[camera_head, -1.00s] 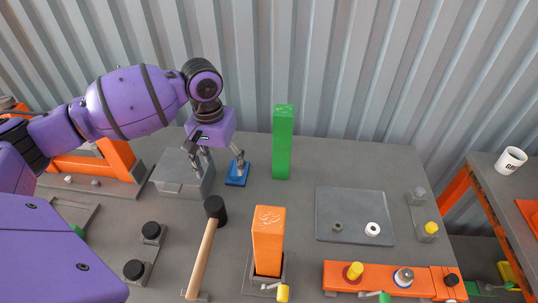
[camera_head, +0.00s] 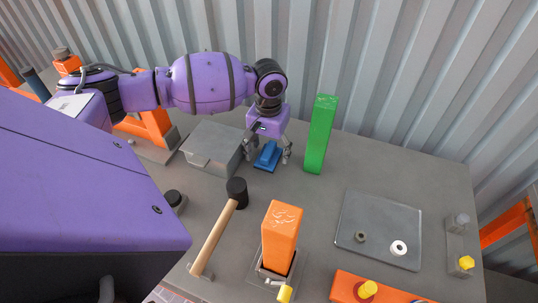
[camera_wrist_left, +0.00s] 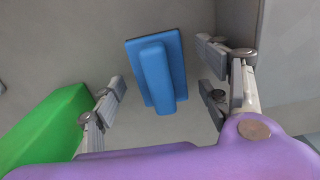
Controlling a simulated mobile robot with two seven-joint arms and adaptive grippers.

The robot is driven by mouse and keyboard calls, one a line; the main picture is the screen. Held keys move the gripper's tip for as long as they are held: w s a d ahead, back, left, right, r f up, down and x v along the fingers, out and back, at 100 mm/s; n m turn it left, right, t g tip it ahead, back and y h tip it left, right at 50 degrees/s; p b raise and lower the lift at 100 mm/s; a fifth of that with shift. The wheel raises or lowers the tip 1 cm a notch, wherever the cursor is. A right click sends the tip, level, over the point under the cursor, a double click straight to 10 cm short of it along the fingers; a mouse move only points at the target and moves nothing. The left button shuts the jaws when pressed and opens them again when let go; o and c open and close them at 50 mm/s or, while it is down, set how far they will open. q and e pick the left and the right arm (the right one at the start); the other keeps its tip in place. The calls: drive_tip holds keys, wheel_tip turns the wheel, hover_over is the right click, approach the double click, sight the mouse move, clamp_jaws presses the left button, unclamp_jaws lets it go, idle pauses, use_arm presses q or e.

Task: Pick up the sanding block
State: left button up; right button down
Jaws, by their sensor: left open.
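The sanding block (camera_head: 267,157) is blue, a flat plate with a raised bar-shaped handle. It lies on the grey workbench between the grey metal box and the green post. It also shows in the left wrist view (camera_wrist_left: 157,75), at the upper middle. My left gripper (camera_head: 267,155) is above it, pointing down, with one finger to each side of the block. In the left wrist view the fingers (camera_wrist_left: 165,95) are open and empty, apart from the handle. My right gripper is not in view.
A green post (camera_head: 319,136) stands close to the right of my left gripper; a grey metal box (camera_head: 213,147) is close to its left. A mallet (camera_head: 218,232), an orange block (camera_head: 281,235) and a grey tray (camera_head: 379,230) are nearer the front. A corrugated wall rises behind.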

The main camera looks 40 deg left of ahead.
sight(269, 149)
use_arm(q)
drive_tip(key=shift+f, duration=0.15)
drive_tip(key=c, duration=1.3)
wheel_tip(269, 149, up, 10)
drive_tip(key=shift+r+p, duration=0.1)
drive_tip(key=shift+p, duration=0.2)
